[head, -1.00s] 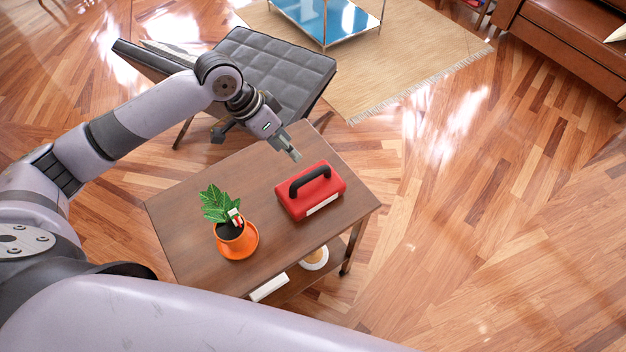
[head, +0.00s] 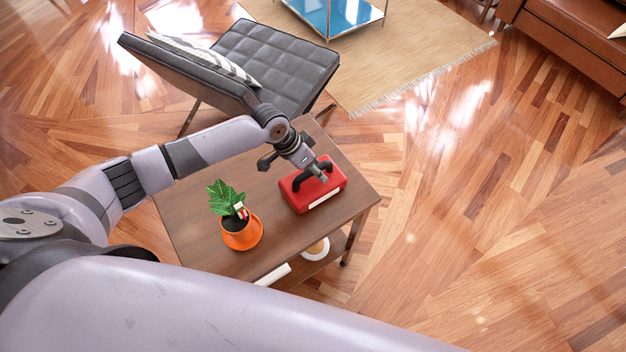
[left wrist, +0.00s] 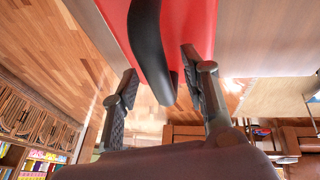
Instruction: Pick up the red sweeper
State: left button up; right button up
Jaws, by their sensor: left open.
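The red sweeper (head: 327,184), a red box-shaped body with a black arched handle, lies on the brown wooden side table (head: 190,215). My left gripper (head: 322,176) is at the handle, seen from above in the head view. In the left wrist view, my left gripper (left wrist: 160,88) is open, with one dark finger on each side of the black handle (left wrist: 150,50). The red body (left wrist: 200,20) shows beyond the fingers. I cannot tell whether either finger touches the handle. My right gripper is not in view.
A plant in an orange pot (head: 241,233) stands on the table, left of the sweeper. A white bowl (head: 316,249) sits on the lower shelf. A black tufted chair (head: 275,65) stands behind the table. The wooden floor at right is clear.

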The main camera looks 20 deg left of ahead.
pick_arm(q)
jog(key=shift+d+f, duration=0.1)
jog(key=shift+f, duration=0.1)
jog(key=shift+c, duration=0.3)
grip_shut()
dwell(0.7)
